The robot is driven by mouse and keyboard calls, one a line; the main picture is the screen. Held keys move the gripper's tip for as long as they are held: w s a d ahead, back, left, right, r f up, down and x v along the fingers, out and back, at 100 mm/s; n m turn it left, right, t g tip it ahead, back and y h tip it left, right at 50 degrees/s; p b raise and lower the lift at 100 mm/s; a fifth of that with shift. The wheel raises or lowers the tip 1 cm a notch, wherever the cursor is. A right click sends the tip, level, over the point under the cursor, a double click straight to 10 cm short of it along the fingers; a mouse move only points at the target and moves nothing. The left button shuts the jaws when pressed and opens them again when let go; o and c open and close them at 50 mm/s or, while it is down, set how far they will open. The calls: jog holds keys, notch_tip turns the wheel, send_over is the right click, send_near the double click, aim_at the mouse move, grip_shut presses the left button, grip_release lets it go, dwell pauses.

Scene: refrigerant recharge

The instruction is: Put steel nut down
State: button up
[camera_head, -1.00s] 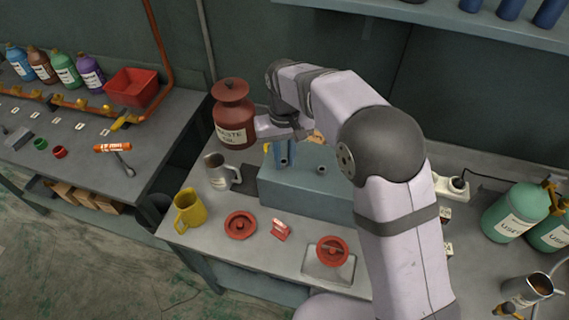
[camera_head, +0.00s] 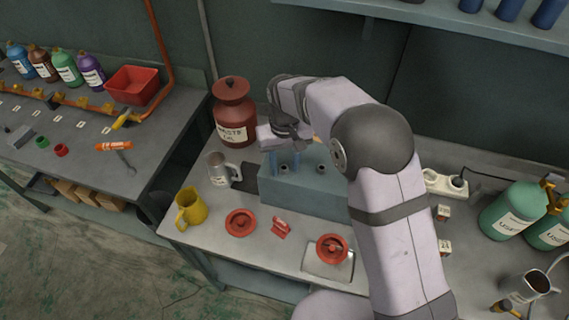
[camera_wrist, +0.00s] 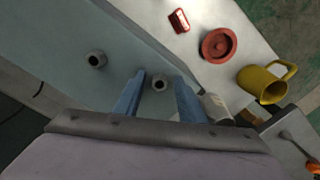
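A small grey steel nut (camera_head: 284,169) stands on top of the blue-grey block (camera_head: 300,195), near its left end. It also shows in the wrist view (camera_wrist: 159,83), between the two blue fingers and apart from both. A second similar grey nut or fitting (camera_head: 321,168) stands on the block to its right, also in the wrist view (camera_wrist: 96,60). My gripper (camera_wrist: 159,75) is open, with its fingers on either side of the first nut. In the head view my gripper (camera_head: 283,160) is over the block's left part. How high the fingertips are above the block is unclear.
A red-brown waste oil jug (camera_head: 234,112) stands behind and left of the block. A metal mug (camera_head: 219,170), a yellow mug (camera_head: 190,209), a red round lid (camera_head: 240,222), a small red part (camera_head: 281,228) and another red lid (camera_head: 332,248) sit around the block's left and front.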

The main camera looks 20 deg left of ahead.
aim_at(285, 169)
jog(key=shift+r, duration=0.1)
notch_tip(285, 169, up, 12)
jog(key=b, duration=0.2)
dwell(0.5)
jog(key=s+d+f+m, duration=0.2)
jog(key=d, duration=0.7)
jog(key=s+d+f+m, duration=0.1)
jog(key=s+d+f, duration=0.15)
jog(key=d, duration=0.75)
jog(key=s+d+f+m, duration=0.2)
jog(key=s+d+f, duration=0.5)
jog(key=s+d, duration=0.3)
jog(key=s, duration=0.3)
jog(key=shift+d+m, duration=0.4)
